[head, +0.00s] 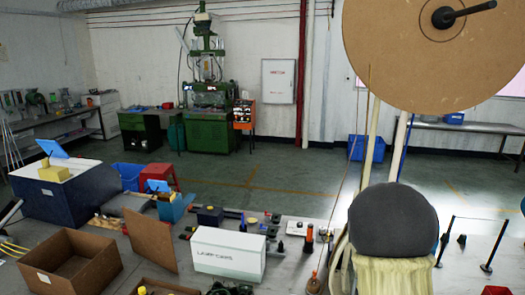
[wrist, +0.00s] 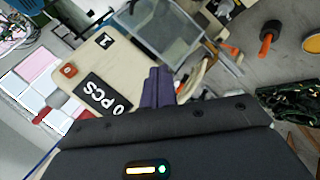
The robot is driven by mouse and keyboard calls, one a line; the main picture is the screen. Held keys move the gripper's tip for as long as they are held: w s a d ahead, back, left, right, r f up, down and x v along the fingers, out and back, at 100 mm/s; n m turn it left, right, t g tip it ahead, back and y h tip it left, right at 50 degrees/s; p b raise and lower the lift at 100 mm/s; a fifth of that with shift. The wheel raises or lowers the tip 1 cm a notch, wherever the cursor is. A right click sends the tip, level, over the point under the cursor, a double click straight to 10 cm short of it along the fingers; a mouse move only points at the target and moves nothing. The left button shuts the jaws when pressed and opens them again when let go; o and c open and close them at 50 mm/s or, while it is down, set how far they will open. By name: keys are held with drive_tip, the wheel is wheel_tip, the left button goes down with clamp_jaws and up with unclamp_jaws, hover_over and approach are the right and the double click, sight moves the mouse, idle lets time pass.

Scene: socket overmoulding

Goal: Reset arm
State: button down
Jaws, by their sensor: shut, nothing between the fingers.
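My gripper (wrist: 157,76) shows in the wrist view as two dark purple fingers pressed together. It is shut with nothing held. It points toward a pale board (wrist: 75,70) with a black label reading "0 PCS", and a grey see-through bin (wrist: 160,28) lies just beyond the fingertips. I cannot tell how far the fingers are from these things. In the head view I cannot make out my gripper.
In the head view a worktable carries a white labelled box (head: 229,252), an open cardboard box (head: 70,262) and small tools. A large cardboard reel (head: 400,60) hangs at upper right. A green press (head: 208,100) stands at the back; the floor before it is clear.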

drive_tip(key=s+a+r+m+g+y+b, duration=0.1)
drive_tip(key=s+a+m+g+y, duration=0.3)
drive_tip(key=s+a, duration=1.2)
drive_tip(key=shift+a+m+y+b, duration=0.6)
drive_tip(key=shift+a+m+b, duration=0.15)
drive_tip(key=shift+m, duration=0.35)
drive_tip(key=shift+s+r, duration=0.1)
drive_tip(key=shift+d, duration=0.1)
